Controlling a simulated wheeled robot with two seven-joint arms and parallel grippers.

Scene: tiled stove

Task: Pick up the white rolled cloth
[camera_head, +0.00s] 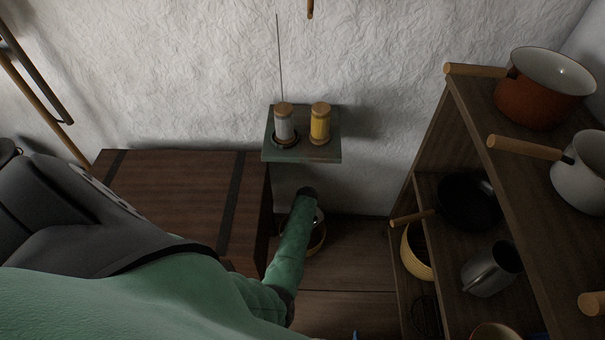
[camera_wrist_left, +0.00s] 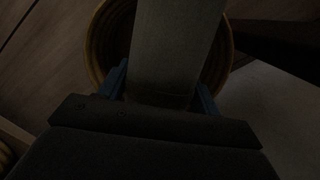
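In the left wrist view a pale grey roll (camera_wrist_left: 176,45), which looks like the white rolled cloth in dim light, stands in a round basket with a yellowish rim (camera_wrist_left: 97,45). The blue fingers of my left gripper (camera_wrist_left: 161,90) are on either side of the roll's near end. It is too dark to tell whether they press on it. In the head view my green arm reaches down over the basket (camera_head: 319,238) and hides the gripper and most of the cloth. Blue bits at the bottom edge may be my right gripper; this is unclear.
A wooden chest (camera_head: 180,195) stands left of the basket. A small wall shelf (camera_head: 301,153) with a grey shaker (camera_head: 284,122) and a yellow shaker (camera_head: 320,124) is above it. A wooden rack (camera_head: 515,180) with pots, including a red pot (camera_head: 541,98), stands at right.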

